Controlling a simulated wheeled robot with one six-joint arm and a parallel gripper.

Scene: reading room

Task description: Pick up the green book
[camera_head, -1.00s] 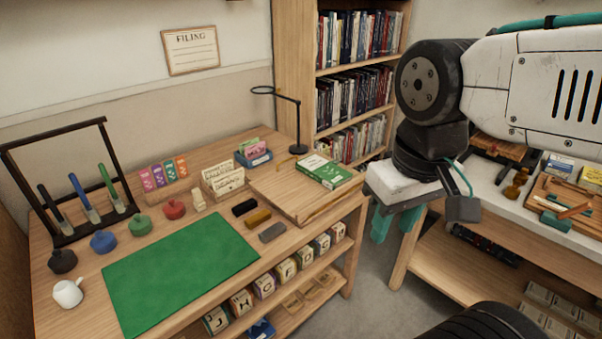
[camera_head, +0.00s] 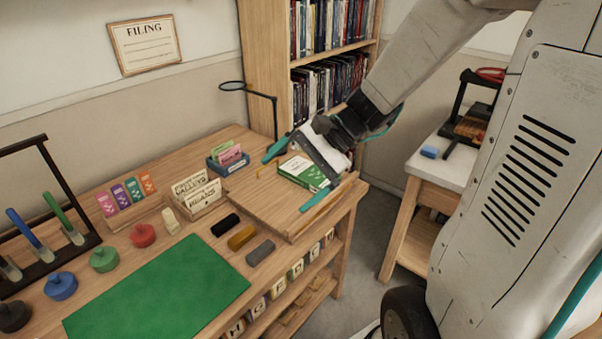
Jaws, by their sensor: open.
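The green book (camera_head: 298,171) has a white cover panel and lies flat on a raised wooden board (camera_head: 262,204) at the right end of the desk. My gripper (camera_head: 285,185) is open over the book. One teal finger shows beyond the book's far left side and the other by its near right side.
A green mat (camera_head: 160,293) covers the desk's front. A bookcase (camera_head: 262,62) stands behind, close to my arm.

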